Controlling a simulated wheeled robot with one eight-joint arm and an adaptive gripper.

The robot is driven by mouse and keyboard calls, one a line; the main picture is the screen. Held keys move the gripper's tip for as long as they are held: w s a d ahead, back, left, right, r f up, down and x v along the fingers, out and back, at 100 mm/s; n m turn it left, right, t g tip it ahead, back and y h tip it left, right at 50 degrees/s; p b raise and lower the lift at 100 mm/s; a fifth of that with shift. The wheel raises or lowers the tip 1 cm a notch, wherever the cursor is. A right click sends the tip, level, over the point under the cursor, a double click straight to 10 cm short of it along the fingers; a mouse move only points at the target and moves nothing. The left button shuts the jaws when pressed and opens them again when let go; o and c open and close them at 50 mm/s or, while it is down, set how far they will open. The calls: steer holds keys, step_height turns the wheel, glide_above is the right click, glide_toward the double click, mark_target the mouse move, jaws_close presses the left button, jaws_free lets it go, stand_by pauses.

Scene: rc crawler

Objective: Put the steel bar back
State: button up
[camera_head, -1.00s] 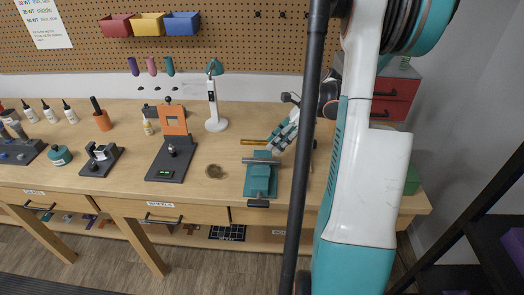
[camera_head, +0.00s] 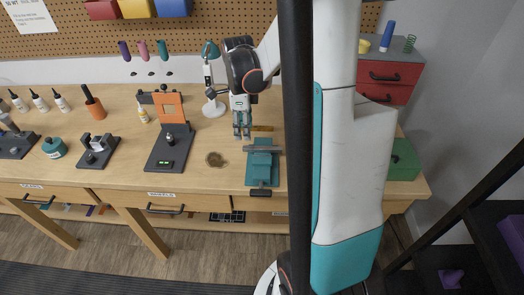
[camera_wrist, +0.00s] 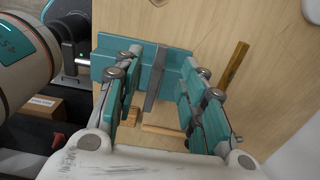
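A grey steel bar (camera_head: 262,149) lies across the top of the teal vise (camera_head: 262,172) near the front of the workbench. In the wrist view, the bar (camera_wrist: 154,78) crosses the teal vise body (camera_wrist: 110,68); I cannot tell whether the jaws clamp it. My gripper (camera_head: 242,134) points down behind and left of the vise in the head view. In the wrist view, my gripper (camera_wrist: 157,80) is open and empty, with its teal fingers on either side of the bar and a gap on each side.
A brass-coloured bar (camera_wrist: 236,64) lies on the bench beside the vise. A red drawer cabinet (camera_head: 385,77) and green box (camera_head: 403,160) are at the right.

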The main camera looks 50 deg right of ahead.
mark_target(246, 147)
steer(key=shift+d+f+b, duration=0.2)
steer(key=shift+f+b, duration=1)
steer(key=shift+f, duration=2.8)
jaws_close()
